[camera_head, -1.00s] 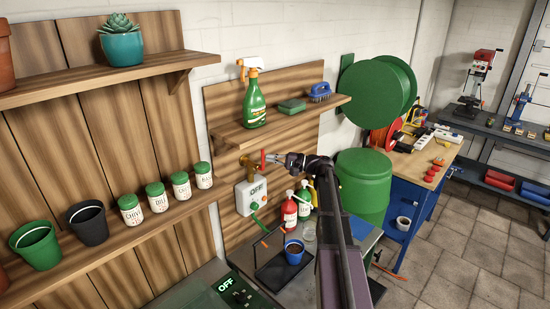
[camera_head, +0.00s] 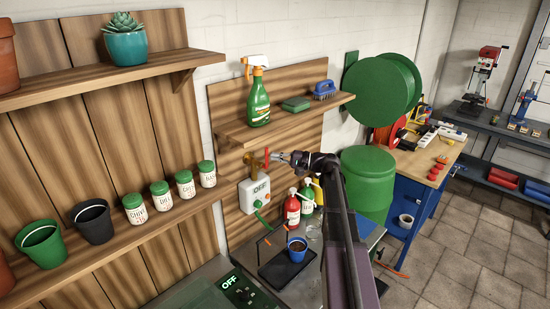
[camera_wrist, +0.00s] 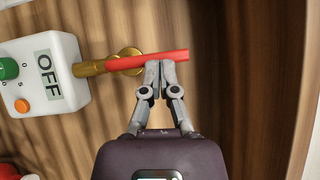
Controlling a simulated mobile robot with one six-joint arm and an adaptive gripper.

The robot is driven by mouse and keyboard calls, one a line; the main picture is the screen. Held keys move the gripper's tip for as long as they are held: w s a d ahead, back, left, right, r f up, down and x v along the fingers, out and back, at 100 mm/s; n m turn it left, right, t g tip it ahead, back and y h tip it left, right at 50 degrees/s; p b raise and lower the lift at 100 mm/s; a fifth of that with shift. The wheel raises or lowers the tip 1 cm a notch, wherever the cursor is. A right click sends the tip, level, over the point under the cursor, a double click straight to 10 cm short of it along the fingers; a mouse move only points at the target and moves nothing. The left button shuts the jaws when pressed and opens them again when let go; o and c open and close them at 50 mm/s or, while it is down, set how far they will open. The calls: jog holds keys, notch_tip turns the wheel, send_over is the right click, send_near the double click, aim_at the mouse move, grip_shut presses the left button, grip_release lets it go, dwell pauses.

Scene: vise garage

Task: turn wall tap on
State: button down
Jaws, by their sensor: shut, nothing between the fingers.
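The wall tap has a brass body (camera_head: 250,160) and a red lever (camera_head: 266,157), mounted on the wooden back panel. In the wrist view the red lever (camera_wrist: 148,59) lies across the picture, in front of the brass body (camera_wrist: 95,68). My gripper (camera_head: 275,157) is at the right side of the lever. In the wrist view my gripper (camera_wrist: 160,65) is shut with its fingertips together, empty. The tips meet the lever's lower edge near its right end; whether they press on it I cannot tell. No water shows.
A shelf (camera_head: 285,125) above holds a spray bottle (camera_head: 256,100), sponge and brush. Red (camera_head: 291,210) and green bottles and a blue pot (camera_head: 297,250) stand below.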

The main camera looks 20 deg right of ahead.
jog(key=v, duration=1.3)
jog(key=shift+s+d+r, duration=0.2)
jog(key=shift+d+r, duration=0.05)
jog(key=shift+r, duration=0.15)
jog(key=s+a+f+n+g+h+b, duration=0.1)
jog(key=s+a+f+g+h+b, duration=0.15)
jog(key=a+f, duration=0.6)
jog(key=s+a+f+n+g+h+b, duration=0.15)
jog(key=a+f+g+h, duration=0.35)
jog(key=a, duration=0.6)
jog(key=s+a+f+n+g+h+b, duration=0.2)
jog(key=s+a+f+n+h, duration=0.3)
jog(key=s+f, duration=0.8)
jog(key=s+a+h+b, duration=0.1)
jog(key=s+a+h, duration=0.1)
jog(key=a+h, duration=0.1)
jog(key=shift+a, duration=0.15)
jog(key=shift+f, duration=0.1)
